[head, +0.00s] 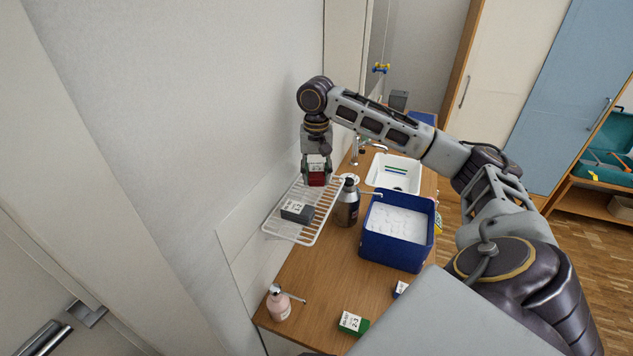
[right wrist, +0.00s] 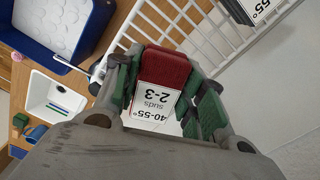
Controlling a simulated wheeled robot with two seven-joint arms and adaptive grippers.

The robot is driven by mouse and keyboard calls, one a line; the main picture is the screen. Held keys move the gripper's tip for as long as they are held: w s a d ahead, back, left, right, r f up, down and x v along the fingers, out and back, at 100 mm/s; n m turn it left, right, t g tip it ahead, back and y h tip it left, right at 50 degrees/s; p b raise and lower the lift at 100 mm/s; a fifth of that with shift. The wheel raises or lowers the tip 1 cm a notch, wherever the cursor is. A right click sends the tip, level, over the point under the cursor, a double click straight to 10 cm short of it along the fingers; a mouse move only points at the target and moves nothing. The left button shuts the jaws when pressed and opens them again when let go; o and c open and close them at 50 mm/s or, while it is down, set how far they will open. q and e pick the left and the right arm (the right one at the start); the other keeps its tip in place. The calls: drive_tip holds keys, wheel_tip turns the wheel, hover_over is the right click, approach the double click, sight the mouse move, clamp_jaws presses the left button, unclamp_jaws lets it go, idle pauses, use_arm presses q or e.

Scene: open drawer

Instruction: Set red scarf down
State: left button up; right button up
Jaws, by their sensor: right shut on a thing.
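My right gripper (head: 316,168) is shut on a small red item (head: 317,180) with a white label, which looks like a box or folded packet rather than a loose scarf. In the right wrist view my right gripper (right wrist: 165,98) has its green-padded fingers on both sides of the red item (right wrist: 163,67); the label reads "40-55° suds 2-3". It is over the far part of a white wire rack (head: 310,226); whether it touches the rack I cannot tell. A dark grey labelled box (head: 297,212) lies on the rack, nearer than the red item. My left gripper is not in view.
A dark pump bottle (head: 347,204) stands right of the rack, next to a blue bin (head: 396,252) with white contents. A white sink (head: 396,173) is behind. A pink bottle (head: 278,304) and green box (head: 352,323) stand in front. A wall borders the left.

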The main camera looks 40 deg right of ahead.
sight(316, 171)
drive_tip(key=shift+f, duration=1.6)
drive_tip(key=shift+f, duration=0.1)
drive_tip(key=o, duration=1)
wheel_tip(316, 171, up, 8)
drive_tip(key=shift+b, duration=0.3)
drive_tip(key=shift+r+p, duration=0.5)
drive_tip(key=shift+r, duration=1.6)
drive_tip(key=shift+a, duration=0.1)
